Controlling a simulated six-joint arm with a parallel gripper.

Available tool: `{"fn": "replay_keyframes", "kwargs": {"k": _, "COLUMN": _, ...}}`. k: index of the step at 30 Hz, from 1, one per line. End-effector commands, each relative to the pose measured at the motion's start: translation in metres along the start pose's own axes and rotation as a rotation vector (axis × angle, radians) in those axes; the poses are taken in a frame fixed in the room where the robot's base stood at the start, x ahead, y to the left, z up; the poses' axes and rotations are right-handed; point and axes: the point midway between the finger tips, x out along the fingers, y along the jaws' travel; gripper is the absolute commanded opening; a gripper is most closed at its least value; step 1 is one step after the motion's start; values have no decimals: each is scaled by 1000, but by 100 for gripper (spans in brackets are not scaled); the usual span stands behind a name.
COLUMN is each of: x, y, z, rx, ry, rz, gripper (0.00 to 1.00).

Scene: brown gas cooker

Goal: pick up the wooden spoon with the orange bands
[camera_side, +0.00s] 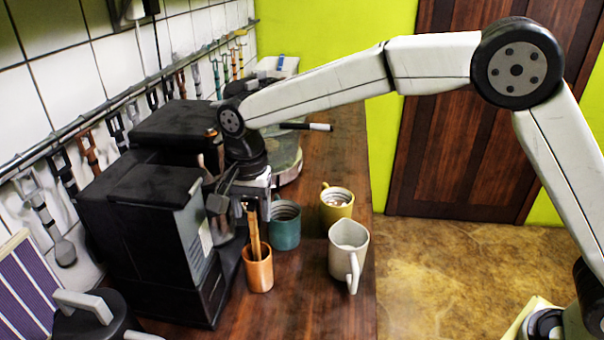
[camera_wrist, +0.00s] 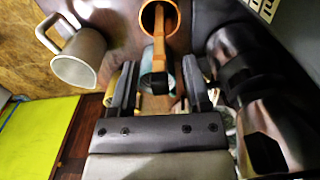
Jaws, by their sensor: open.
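The wooden spoon (camera_side: 254,232) stands in an orange cup (camera_side: 259,273) on the counter, its shaft rising out of the cup. My gripper (camera_side: 250,205) is above the cup with its fingers down around the spoon's upper end. In the wrist view, the orange-brown spoon (camera_wrist: 159,45) reaches from the orange cup toward my gripper (camera_wrist: 159,75). Its upper end lies between the two spread fingers, with gaps showing at both sides. The orange bands cannot be told apart clearly. The spoon's lower end is hidden inside the cup.
A teal cup (camera_side: 285,228), a yellow cup (camera_side: 337,207) and a white mug (camera_side: 347,262) stand to the right of the orange cup. A black coffee machine (camera_side: 150,235) stands close on the left. Utensils hang along the wall rail (camera_side: 70,128). The front counter is clear.

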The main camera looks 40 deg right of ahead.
Motion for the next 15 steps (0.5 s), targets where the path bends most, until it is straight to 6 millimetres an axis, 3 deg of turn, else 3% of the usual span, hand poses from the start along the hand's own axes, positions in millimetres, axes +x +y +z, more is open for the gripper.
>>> {"fn": "replay_keyframes", "kwargs": {"k": 6, "x": 22, "y": 0, "z": 0, "rx": 0, "ry": -1, "rz": 0, "gripper": 62}}
{"fn": "replay_keyframes", "kwargs": {"k": 15, "x": 26, "y": 0, "z": 0, "rx": 0, "ry": -1, "rz": -2, "gripper": 62}}
